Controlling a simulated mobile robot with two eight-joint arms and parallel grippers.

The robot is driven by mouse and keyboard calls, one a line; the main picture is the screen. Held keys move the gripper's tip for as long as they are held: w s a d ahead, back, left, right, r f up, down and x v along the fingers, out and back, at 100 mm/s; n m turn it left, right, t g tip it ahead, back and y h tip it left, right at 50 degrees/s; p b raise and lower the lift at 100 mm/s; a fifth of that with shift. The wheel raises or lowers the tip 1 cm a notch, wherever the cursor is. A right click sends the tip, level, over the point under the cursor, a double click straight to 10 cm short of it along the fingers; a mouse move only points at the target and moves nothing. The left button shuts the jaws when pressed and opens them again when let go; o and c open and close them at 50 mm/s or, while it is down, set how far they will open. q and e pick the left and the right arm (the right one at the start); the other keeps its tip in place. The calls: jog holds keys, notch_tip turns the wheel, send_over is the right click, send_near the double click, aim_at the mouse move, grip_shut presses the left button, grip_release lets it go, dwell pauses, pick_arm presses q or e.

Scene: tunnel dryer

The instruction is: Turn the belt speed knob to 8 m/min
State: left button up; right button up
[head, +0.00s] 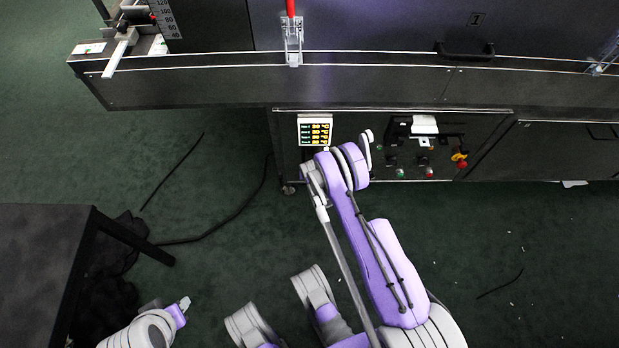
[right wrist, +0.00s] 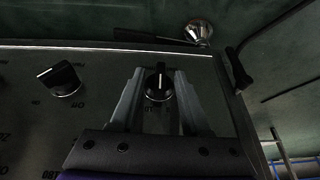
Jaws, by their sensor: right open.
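A black knob (right wrist: 159,87) with a pale pointer line shows in the right wrist view, its line pointing toward the top of the picture. My right gripper (right wrist: 159,78) is open, with one finger on each side of this knob; I cannot tell whether they touch it. Its scale is mostly hidden and no belt speed label is readable. A second black knob (right wrist: 62,80) sits to the left on the same panel. In the head view my right arm covers part of the control panel (head: 290,160). My left gripper (head: 182,306) is low at the left, away from the machine; its jaw opening is unclear.
A small display (head: 315,131) with yellow digits is on the machine front. A red and yellow emergency stop (head: 459,158) and several small buttons are right of my arm. A dark table (head: 45,260) stands at the left. Cables lie on the green floor.

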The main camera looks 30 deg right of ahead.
grip_shut()
jog(key=shift+w+a+g+h, duration=0.1)
jog(key=shift+a+g+h, duration=0.1)
jog(key=shift+g+h, duration=0.4)
jog(key=shift+n+g+h, duration=0.4)
jog(key=shift+g+h, duration=0.1)
jog(key=shift+h, duration=0.7)
grip_release()
